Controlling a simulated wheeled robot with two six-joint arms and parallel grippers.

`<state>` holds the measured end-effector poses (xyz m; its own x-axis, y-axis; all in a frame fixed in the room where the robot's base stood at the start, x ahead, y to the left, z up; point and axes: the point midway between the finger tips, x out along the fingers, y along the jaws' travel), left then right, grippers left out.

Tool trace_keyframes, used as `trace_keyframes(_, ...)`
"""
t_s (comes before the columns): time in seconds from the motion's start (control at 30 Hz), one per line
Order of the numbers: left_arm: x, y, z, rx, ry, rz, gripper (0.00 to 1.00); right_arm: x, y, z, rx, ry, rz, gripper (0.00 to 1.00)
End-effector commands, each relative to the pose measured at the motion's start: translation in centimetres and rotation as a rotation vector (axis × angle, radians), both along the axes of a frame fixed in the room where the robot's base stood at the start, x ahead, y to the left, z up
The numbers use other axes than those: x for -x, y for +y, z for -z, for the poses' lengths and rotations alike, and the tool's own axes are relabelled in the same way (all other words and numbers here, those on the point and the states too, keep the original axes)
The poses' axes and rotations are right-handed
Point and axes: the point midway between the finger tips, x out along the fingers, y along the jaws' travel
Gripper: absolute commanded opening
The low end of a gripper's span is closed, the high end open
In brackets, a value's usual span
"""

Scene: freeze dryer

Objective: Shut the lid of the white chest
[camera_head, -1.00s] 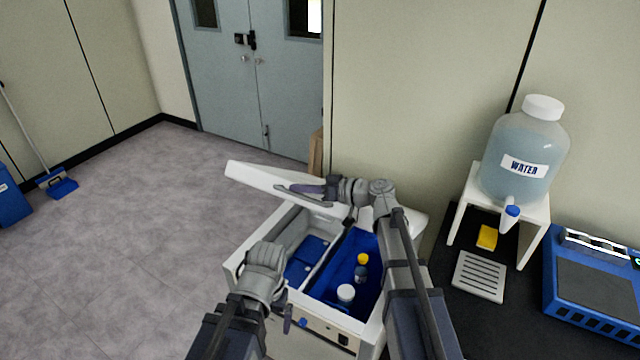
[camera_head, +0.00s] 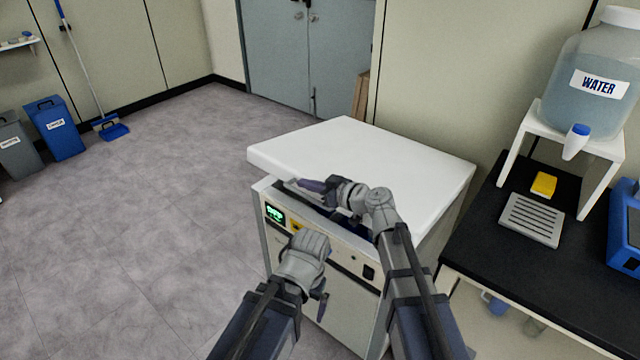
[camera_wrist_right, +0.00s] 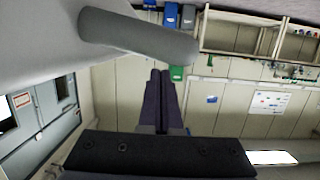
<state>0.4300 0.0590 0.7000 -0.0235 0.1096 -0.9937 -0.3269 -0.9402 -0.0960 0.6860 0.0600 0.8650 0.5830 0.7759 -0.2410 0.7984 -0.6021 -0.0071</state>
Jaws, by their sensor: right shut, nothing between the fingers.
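The white chest (camera_head: 335,290) stands in the middle of the head view. Its white lid (camera_head: 365,150) is lowered over most of the top. A gap shows under the lid's front edge, with a little blue interior visible; the bottles inside are hidden. My right gripper (camera_head: 306,186) is shut and empty at this gap, by the front edge. Its closed dark fingers (camera_wrist_right: 160,95) show in the right wrist view, with a pale surface and a grey bar above them. My left gripper (camera_head: 320,300) is in front of the chest's front panel; its jaw state is unclear.
A black bench (camera_head: 490,235) stands to the right, with a water jug (camera_head: 590,85) on a white stand, a yellow sponge (camera_head: 543,185) and a drain tray (camera_head: 531,220). The floor (camera_head: 130,220) to the left is clear. Bins (camera_head: 55,125) stand far left.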

Motion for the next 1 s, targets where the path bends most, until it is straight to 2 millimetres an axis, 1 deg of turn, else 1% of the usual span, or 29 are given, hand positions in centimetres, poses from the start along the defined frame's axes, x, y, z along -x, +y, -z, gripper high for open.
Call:
trace_keyframes(0.03,0.0,0.0,2.5,0.000,0.000,0.000,1.00,0.4,0.3,2.5,0.010,-0.014,-0.001,0.00)
trace_keyframes(0.2,0.0,0.0,6.2,-0.001,0.000,0.000,1.00,1.2,0.9,6.2,0.045,-0.058,-0.001,0.00)
trace_keyframes(0.4,0.0,0.1,9.8,-0.004,-0.001,0.001,1.00,1.6,1.3,9.8,0.059,-0.078,0.000,0.00)
trace_keyframes(0.5,-0.1,0.1,11.2,-0.006,-0.002,0.002,1.00,1.8,1.4,11.1,0.060,-0.080,0.001,0.00)
trace_keyframes(0.7,-0.1,0.2,13.0,-0.008,-0.003,0.003,1.00,2.0,1.6,13.0,0.060,-0.079,0.000,0.00)
trace_keyframes(1.0,-0.1,0.2,14.0,-0.011,-0.004,0.004,1.00,2.2,1.7,14.2,0.065,-0.078,-0.004,0.00)
